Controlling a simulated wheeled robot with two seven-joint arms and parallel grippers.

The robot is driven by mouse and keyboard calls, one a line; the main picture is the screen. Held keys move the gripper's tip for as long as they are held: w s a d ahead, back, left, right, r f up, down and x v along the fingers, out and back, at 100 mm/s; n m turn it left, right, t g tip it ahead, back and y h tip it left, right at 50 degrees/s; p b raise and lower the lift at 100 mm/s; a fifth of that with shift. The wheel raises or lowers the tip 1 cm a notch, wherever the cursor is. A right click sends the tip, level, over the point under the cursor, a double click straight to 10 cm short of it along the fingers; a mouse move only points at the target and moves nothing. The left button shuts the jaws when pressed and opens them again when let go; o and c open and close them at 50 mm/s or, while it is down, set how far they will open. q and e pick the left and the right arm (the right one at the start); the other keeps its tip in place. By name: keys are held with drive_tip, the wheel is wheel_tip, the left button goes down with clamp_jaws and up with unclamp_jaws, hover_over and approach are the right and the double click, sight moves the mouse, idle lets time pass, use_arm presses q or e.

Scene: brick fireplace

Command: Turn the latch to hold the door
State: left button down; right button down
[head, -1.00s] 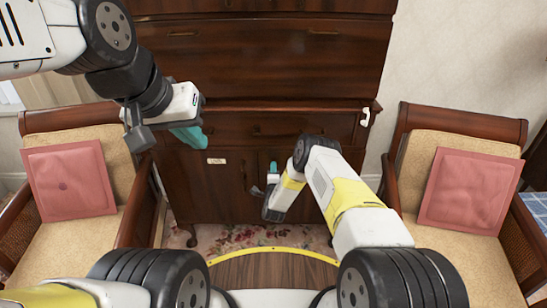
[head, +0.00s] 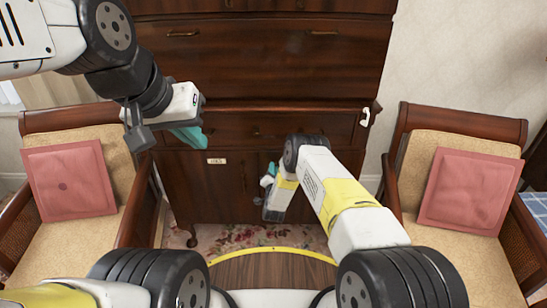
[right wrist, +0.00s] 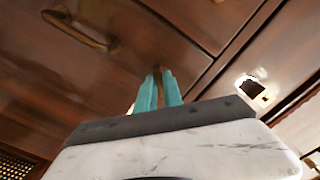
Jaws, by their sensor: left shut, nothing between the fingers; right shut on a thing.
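The dark wood cabinet (head: 205,190) has two lower doors, seen in the head view. My right gripper (head: 268,177) is in front of the lower doors, partly hidden by its own wrist. In the right wrist view its teal fingers (right wrist: 158,90) are shut on a small brown piece, which looks like the latch (right wrist: 157,72); the fingers hide most of it. My left gripper (head: 190,136) is shut and empty in front of the cabinet's left side, apart from the right one.
A brass handle (right wrist: 85,32) shows in the right wrist view. Chairs with pink cushions stand at the left (head: 70,182) and right (head: 468,190). A white fitting (head: 365,117) is at the cabinet's right side.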

drive_tip(key=shift+n, duration=4.3)
drive_tip(key=c, duration=1.5)
unclamp_jaws()
drive_tip(key=s, duration=0.7)
drive_tip(key=shift+s, duration=0.4)
